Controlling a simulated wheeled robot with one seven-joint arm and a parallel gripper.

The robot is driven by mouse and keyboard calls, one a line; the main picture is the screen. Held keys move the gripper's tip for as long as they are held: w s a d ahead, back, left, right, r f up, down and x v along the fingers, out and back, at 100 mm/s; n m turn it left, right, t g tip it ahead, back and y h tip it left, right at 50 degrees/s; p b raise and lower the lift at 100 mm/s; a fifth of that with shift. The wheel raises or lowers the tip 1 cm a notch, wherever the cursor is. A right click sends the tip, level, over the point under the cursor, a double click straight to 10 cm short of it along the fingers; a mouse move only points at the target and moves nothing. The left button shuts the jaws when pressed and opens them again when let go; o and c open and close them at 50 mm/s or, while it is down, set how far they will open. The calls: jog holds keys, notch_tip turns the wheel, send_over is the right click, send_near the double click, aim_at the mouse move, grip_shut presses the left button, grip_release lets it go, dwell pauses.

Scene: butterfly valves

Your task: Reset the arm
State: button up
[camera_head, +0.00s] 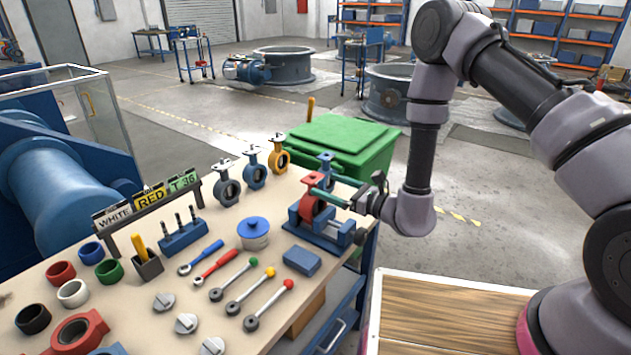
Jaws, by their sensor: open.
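My arm reaches in from the right, bent at the elbow, with its wrist low beside the workbench (140,255). My gripper (362,200) is open at the bench's right edge, pointing left toward a blue vise (325,235). A red butterfly valve (309,200) stands upright in the vise. A thin green bar (330,197) runs between the valve and my gripper. I cannot tell whether it touches my fingers. The fingertips are small and partly hidden.
Grey, blue and yellow valves (278,155) stand behind the vise. Levers with coloured knobs (268,305), a blue-lidded pot (253,232) and several rings lie on the bench. A green bin (345,142) stands behind. Open floor (480,180) lies beyond my wrist.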

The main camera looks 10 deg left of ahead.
jog(key=shift+v, duration=0.95)
jog(key=s+d+r+n+g, duration=0.2)
jog(key=s+r+n+g, duration=0.15)
jog(key=r, duration=0.45)
jog(key=s+d+r+n+g+h, duration=0.15)
jog(key=r+n+g, duration=0.3)
jog(key=r, duration=0.45)
jog(key=s+d+r+n+g, duration=0.25)
jog(key=r+n, duration=0.25)
jog(key=r, duration=0.3)
jog(key=s+d+r+n+t+h, duration=0.1)
jog(key=s+d+r+t+h, duration=0.1)
jog(key=d, duration=0.8)
jog(key=s+d+r+n+t+h, duration=0.2)
jog(key=d+r+t+h, duration=0.3)
jog(key=d, duration=0.5)
jog(key=s+d+r+n+t+h, duration=0.2)
jog(key=s+d+r+t+h, duration=0.1)
jog(key=d, duration=0.7)
notch_tip(320, 180, up, 2)
jog(key=t+h, duration=0.1)
jog(key=h, duration=0.2)
